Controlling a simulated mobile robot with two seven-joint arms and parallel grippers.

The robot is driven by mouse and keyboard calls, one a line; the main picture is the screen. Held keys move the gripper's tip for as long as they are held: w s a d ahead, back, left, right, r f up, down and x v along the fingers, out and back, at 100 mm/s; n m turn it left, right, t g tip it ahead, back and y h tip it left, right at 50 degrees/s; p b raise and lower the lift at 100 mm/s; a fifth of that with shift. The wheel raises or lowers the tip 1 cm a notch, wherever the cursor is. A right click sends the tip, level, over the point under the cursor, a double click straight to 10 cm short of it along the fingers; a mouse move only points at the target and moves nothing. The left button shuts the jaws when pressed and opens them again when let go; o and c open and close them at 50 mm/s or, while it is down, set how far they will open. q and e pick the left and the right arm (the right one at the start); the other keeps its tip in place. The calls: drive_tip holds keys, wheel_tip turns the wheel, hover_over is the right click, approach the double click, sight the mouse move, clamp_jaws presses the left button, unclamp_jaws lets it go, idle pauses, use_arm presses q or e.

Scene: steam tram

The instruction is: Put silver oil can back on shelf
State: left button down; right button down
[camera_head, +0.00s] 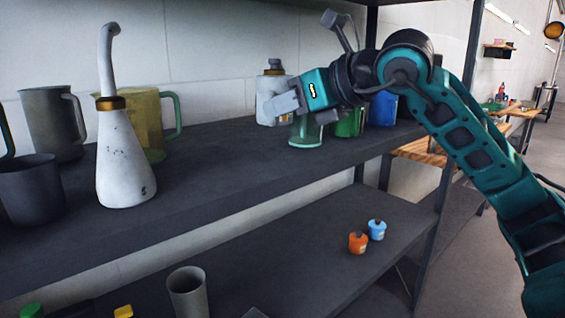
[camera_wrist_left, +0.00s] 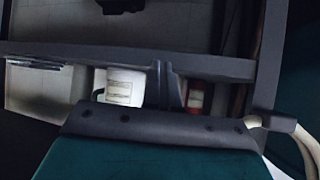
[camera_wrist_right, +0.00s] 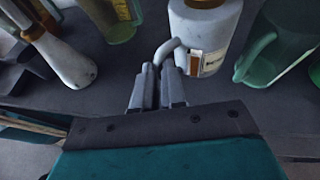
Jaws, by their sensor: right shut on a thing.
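A pale silver-grey oil can (camera_head: 270,90) with a grey cap and a label is upright at the back of the upper shelf (camera_head: 235,175), behind my right gripper. In the right wrist view its body (camera_wrist_right: 205,35) is just beyond the fingers. My right gripper (camera_head: 290,103) is shut on its curved grey handle, as the right wrist view (camera_wrist_right: 158,88) shows. Its base looks to be on the shelf; I cannot tell whether it touches. My left gripper (camera_wrist_left: 170,90) shows only in its own dark wrist view, and its finger gap is unclear.
A white long-spouted can (camera_head: 125,160), a yellow-green jug (camera_head: 145,118) and grey mugs (camera_head: 48,120) stand at the left. A green glass mug (camera_head: 305,131) and a blue container (camera_head: 383,110) are close by my right gripper. Mid-shelf is bare. Small orange (camera_head: 358,243) and blue jars (camera_head: 377,230) stand below.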

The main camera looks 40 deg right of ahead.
wheel_tip(320, 180, down, 2)
drive_tip(key=shift+f, duration=0.1)
drive_tip(key=shift+f+b, duration=0.4)
drive_tip(key=shift+f, duration=0.45)
wheel_tip(320, 180, down, 2)
drive_tip(key=shift+f+b, duration=0.15)
drive_tip(key=shift+b, duration=0.65)
drive_tip(key=shift+f, duration=0.3)
use_arm(q)
drive_tip(key=shift+w+d+f+h, duration=0.15)
drive_tip(key=shift+w+d, duration=0.2)
drive_tip(key=shift+d, duration=0.1)
drive_tip(key=shift+w+d+f+h, duration=0.1)
drive_tip(key=shift+w+d+h, duration=0.05)
drive_tip(key=shift+w+d, duration=0.25)
